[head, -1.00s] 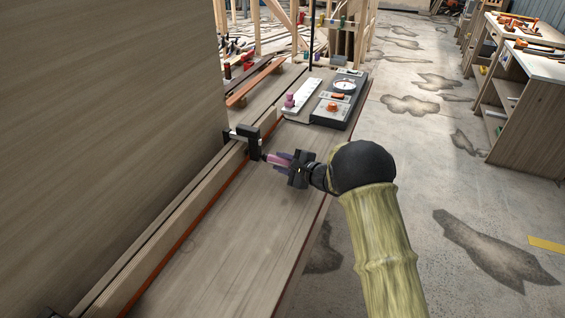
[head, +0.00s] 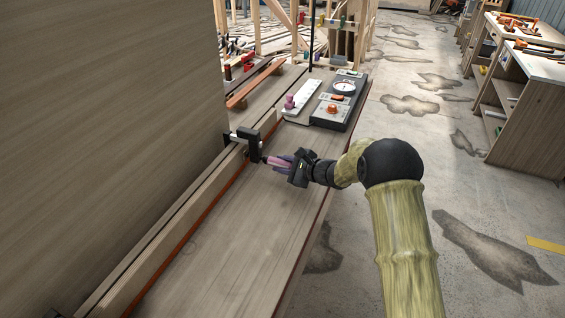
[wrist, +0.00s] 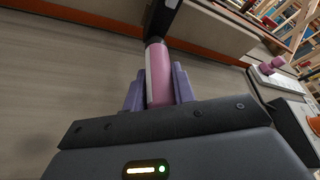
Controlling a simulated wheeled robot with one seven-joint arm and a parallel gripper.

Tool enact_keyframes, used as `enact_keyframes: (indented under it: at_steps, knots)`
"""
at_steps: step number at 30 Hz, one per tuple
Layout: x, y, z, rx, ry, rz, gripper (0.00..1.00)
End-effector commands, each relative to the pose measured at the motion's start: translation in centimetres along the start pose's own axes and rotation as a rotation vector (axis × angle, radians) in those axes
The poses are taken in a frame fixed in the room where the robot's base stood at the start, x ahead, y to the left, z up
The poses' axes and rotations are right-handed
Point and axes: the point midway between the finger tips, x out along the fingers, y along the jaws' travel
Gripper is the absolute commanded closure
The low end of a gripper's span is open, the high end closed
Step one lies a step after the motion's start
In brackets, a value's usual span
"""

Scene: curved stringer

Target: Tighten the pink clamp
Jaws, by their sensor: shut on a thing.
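The pink clamp has a black frame (head: 252,140) set over the curved wooden strip (head: 190,226) beside the tall wood panel. Its pink handle (head: 277,161) points right, toward my gripper (head: 284,162). In the wrist view, the pink handle (wrist: 158,75) lies between the two purple fingers of my gripper (wrist: 158,84), which are shut on it. The black clamp body (wrist: 162,18) shows beyond the handle. The clamp's contact with the strip is partly hidden by its frame.
A grey device with a dial and orange knob (head: 333,108) stands at the back of the bench (head: 225,245). A white plate with a pink knob (head: 290,102) is beside it. The bench surface in front is clear. A tall wood panel (head: 110,110) bounds the left.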

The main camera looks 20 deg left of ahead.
Motion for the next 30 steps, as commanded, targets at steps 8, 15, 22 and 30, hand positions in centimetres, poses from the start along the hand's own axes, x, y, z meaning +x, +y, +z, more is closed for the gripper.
enact_keyframes:
  at_steps: [8,15,22,30]
  knots:
    - [-0.28,-0.50,0.37,0.241,-0.001,0.097,0.97]
    - [-0.25,-0.46,0.30,0.449,0.000,0.185,0.97]
    - [-0.15,-0.32,0.15,0.650,-0.001,0.268,0.97]
    - [0.00,-0.12,-0.08,0.881,-0.002,0.364,0.97]
